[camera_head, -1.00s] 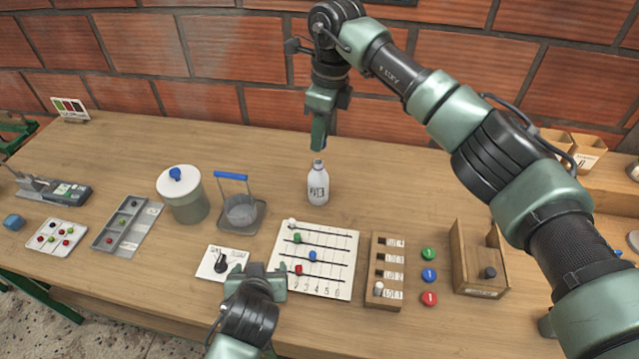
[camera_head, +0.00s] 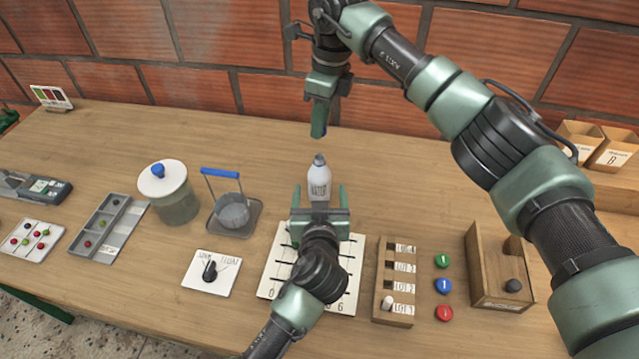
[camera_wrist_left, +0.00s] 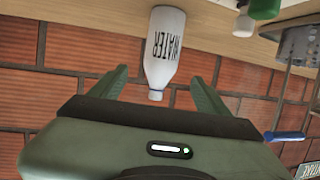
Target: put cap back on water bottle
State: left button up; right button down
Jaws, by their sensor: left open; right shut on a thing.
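The white water bottle (camera_head: 319,180) stands upright on the table, marked WATER, with a bare-looking greyish neck. It shows upside down in the left wrist view (camera_wrist_left: 163,45), between the finger lines. My left gripper (camera_head: 319,194) is open at the near side of the bottle, one finger on each side, not closed on it. My right gripper (camera_head: 319,132) is shut, pointing down a little above the bottle's neck. A bluish sliver shows at its tip. The cap is not clearly visible; the fingers hide most of what they hold.
The slider board (camera_head: 268,280) lies under my left arm. A lidded jar (camera_head: 176,205) and a blue-handled basket (camera_head: 234,214) stand left of the bottle. The LOT rack (camera_head: 396,312) and a wooden box (camera_head: 490,290) are at right. Table around the bottle's right is clear.

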aim_at(319, 169)
pick_arm(q)
jog(key=x, duration=1.1)
jog(key=shift+w+f, duration=0.1)
jog(key=shift+w, duration=0.2)
grip_shut()
